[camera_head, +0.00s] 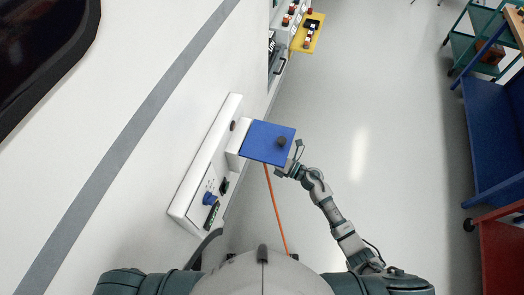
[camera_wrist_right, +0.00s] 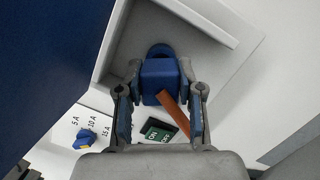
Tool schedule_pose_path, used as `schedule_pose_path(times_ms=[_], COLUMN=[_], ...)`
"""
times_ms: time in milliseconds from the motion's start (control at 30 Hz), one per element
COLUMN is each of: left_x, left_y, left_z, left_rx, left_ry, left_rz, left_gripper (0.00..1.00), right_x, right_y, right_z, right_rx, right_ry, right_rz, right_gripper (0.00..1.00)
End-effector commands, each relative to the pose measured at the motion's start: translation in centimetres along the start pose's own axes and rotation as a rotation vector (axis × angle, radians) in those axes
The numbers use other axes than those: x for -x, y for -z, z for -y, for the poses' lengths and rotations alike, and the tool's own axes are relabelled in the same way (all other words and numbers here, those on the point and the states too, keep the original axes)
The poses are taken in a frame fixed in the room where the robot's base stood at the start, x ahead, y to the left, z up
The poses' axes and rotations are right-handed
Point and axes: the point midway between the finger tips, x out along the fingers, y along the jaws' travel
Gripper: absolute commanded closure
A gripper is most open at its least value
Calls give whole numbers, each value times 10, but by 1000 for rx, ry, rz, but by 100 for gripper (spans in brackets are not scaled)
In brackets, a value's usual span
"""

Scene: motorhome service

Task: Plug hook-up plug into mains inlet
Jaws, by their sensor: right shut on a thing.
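My right gripper (camera_wrist_right: 160,82) is shut on the blue hook-up plug (camera_wrist_right: 158,72), with one finger on each side of it. An orange cable (camera_wrist_right: 174,117) runs back from the plug; it also hangs below the blue flap in the head view (camera_head: 275,208). Beyond the plug, a round blue part of the mains inlet (camera_wrist_right: 160,49) shows inside a white recess. The plug lines up with it and partly covers it; whether they touch or are mated I cannot tell. In the head view my right gripper (camera_head: 293,164) is beside the raised blue flap (camera_head: 264,138), which hides the plug. My left gripper is not in view.
A yellow panel (camera_head: 308,32) stands farther along. Blue and red carts (camera_head: 490,130) stand right; floor between is clear.

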Motion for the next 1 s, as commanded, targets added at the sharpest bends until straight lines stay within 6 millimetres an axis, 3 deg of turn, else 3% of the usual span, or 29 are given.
schedule_pose_path(times_ms=[933, 967, 1000], left_x=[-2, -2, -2], left_y=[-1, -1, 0], left_z=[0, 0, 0], left_rx=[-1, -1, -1], left_ry=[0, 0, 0], left_rz=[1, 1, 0], left_gripper=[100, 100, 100], right_x=[-26, -26, -27], right_y=[6, 6, 6], right_z=[0, 0, 0], right_rx=[0, 0, 0], right_ry=[-1, -1, 0], right_rz=[1, 1, 1], right_gripper=[99, 58, 48])
